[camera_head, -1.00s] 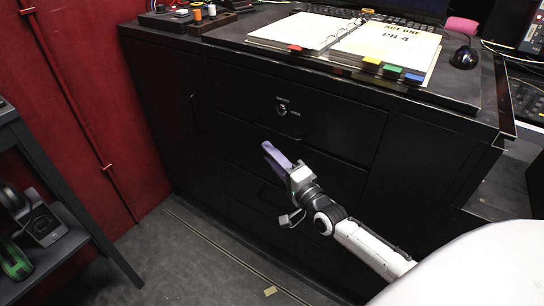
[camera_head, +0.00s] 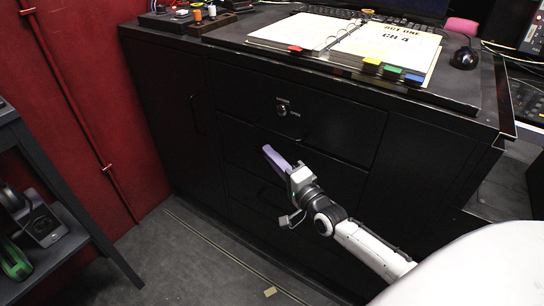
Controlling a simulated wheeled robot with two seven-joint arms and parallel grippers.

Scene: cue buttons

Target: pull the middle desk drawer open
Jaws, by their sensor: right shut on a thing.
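The black desk's middle drawer (camera_head: 335,181) sits below the top drawer (camera_head: 325,125), which has a round lock. My right gripper (camera_head: 272,155), with pale purple fingers, is at the upper part of the middle drawer's front. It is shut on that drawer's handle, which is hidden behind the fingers. The middle drawer's front looks about flush with the fronts around it; any small gap is too dark to tell. My left gripper is not in view.
A dark shelf unit (camera_head: 75,225) stands at the left by the red wall. The grey floor (camera_head: 185,255) before the drawers is clear apart from a small tan scrap.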

